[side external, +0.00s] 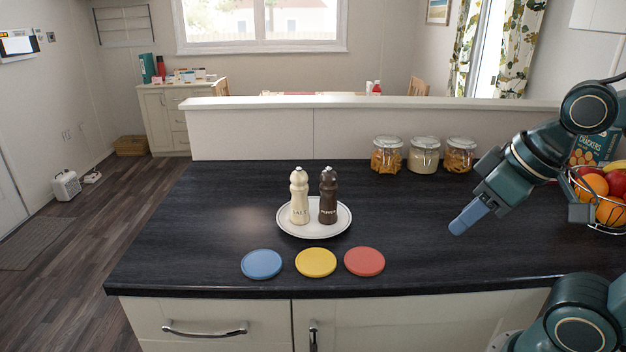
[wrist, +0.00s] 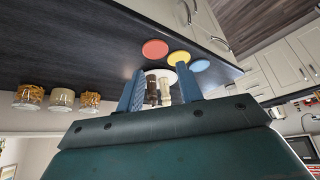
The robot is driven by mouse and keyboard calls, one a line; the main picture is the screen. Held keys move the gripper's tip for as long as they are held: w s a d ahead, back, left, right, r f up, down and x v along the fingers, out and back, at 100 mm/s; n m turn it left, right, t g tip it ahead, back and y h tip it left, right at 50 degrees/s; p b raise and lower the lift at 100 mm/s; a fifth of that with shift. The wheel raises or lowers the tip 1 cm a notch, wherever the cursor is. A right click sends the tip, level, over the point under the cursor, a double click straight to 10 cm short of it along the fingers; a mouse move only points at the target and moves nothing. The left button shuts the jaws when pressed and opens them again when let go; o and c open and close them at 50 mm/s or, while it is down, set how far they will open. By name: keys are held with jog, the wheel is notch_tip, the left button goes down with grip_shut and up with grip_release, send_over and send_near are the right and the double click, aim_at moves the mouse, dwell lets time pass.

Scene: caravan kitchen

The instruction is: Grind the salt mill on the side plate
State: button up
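The cream salt mill (side external: 299,198) stands upright on the white side plate (side external: 315,232), to the left of the dark brown pepper mill (side external: 328,198). In the wrist view the salt mill (wrist: 165,92) and pepper mill (wrist: 152,90) appear between my fingers, some distance off. My gripper (side external: 468,217) is above the counter, well to the right of the plate, with its blue fingers pointing down and left. In the wrist view my gripper (wrist: 159,83) has its two blue fingers wide apart with nothing held between them.
Blue (side external: 262,264), yellow (side external: 316,262) and red (side external: 364,261) coasters lie in front of the plate. Glass jars (side external: 424,155) stand along the back, and a wire fruit basket (side external: 602,212) is at the right. The counter (side external: 215,215) left of the plate is clear.

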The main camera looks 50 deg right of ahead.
jog(key=shift+o, duration=0.2)
jog(key=o, duration=0.4)
jog(key=w+d+r+n+g, duration=0.1)
jog(key=w+r+n, duration=0.25)
jog(key=w, duration=0.75)
jog(key=w+d+r+n+g, duration=0.15)
jog(key=w+r, duration=0.25)
jog(key=w, duration=0.7)
jog(key=w+f+n+g, duration=0.1)
jog(key=w+f, duration=0.2)
jog(key=w, duration=0.3)
jog(key=w+d+f+n+g, duration=0.1)
jog(key=w+f+n, duration=0.1)
jog(key=w, duration=0.4)
jog(key=w+f+n+g, duration=0.1)
jog(key=w+f, duration=0.3)
jog(key=w, duration=0.2)
jog(key=shift+d+f+n, duration=0.2)
jog(key=shift+d+n, duration=0.05)
jog(key=shift+n, duration=0.05)
jog(key=shift+w+d+f, duration=0.1)
jog(key=shift+w+f, duration=0.35)
jog(key=shift+f, duration=0.05)
